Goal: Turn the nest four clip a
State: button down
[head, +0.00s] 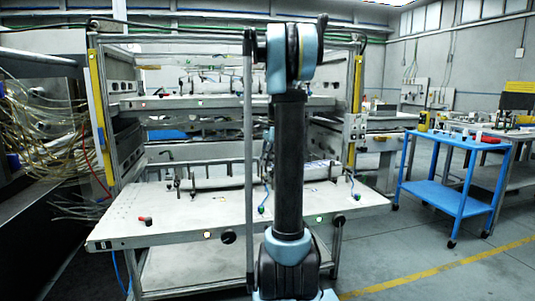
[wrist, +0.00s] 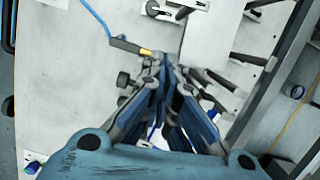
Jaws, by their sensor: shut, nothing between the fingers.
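In the wrist view my gripper (wrist: 165,72) is shut and empty, pointing at the white work table (wrist: 85,85). A clip with a dark knob (wrist: 124,80) stands just left of the fingertips. Dark clip levers (wrist: 212,78) lie just right of the fingers, and another dark lever (wrist: 236,55) is further right. I cannot tell which of these is nest four clip a. I cannot tell whether the fingers touch any of them, as they hide part of the fixture. In the head view my arm hides the gripper; upright clips (head: 178,187) stand at the left of the table.
A blue cable with a yellow-ended dark connector (wrist: 130,46) lies beside the fingertips. Fixture blocks (wrist: 165,8) stand beyond. In the head view an upper shelf (head: 200,102) overhangs the table, a rack post (head: 102,120) stands left, and a blue cart (head: 455,195) stands right.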

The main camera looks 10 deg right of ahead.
aim_at(247, 169)
jog(key=a, duration=0.1)
jog(key=a+f, duration=0.1)
jog(key=a, duration=0.2)
jog(key=shift+s+a+f, duration=0.15)
jog(key=shift+s, duration=0.1)
